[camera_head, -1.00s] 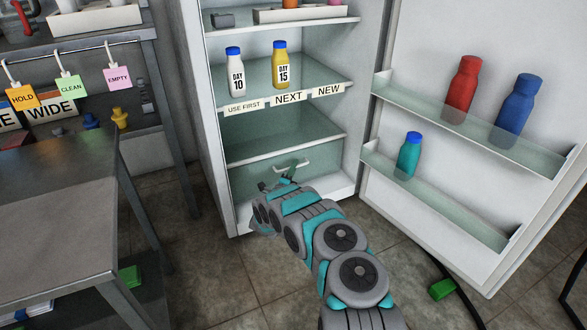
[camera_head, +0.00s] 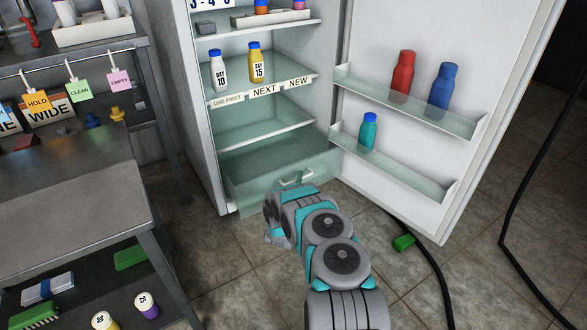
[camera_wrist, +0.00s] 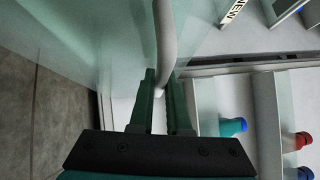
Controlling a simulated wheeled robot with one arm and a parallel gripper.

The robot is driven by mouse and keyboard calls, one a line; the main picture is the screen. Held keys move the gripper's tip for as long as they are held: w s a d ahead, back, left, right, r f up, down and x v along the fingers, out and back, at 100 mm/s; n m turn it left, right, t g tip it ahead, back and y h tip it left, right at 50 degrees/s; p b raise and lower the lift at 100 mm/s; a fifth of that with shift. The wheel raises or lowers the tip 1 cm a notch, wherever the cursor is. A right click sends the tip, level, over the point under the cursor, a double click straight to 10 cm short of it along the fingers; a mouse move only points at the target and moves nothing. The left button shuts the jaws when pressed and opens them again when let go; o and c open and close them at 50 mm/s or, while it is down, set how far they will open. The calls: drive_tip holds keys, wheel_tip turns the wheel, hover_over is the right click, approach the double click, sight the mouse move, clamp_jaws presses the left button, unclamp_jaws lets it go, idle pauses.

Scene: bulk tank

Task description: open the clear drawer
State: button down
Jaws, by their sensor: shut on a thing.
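The clear drawer (camera_head: 262,193) is at the bottom of the open fridge, pulled part way out past the shelf above it. Its pale handle (camera_head: 297,180) is on the front panel. In the wrist view the handle (camera_wrist: 165,45) runs down between the two fingers of my gripper (camera_wrist: 160,90), which are shut on it. In the head view my arm hides most of the gripper.
The fridge door (camera_head: 440,120) stands open at the right, with a red bottle (camera_head: 402,75), a blue bottle (camera_head: 442,87) and a teal bottle (camera_head: 368,130). A metal table (camera_head: 75,200) is at the left. A green block (camera_head: 403,242) and a dark cable (camera_head: 430,265) lie on the floor.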

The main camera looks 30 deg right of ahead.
drive_tip(key=shift+s, duration=1)
drive_tip(key=c, duration=0.9)
unclamp_jaws()
drive_tip(key=shift+a, duration=0.1)
drive_tip(key=p+v, duration=0.1)
drive_tip(key=v, duration=0.6)
drive_tip(key=shift+s+a+f, duration=0.15)
drive_tip(key=shift+s, duration=0.15)
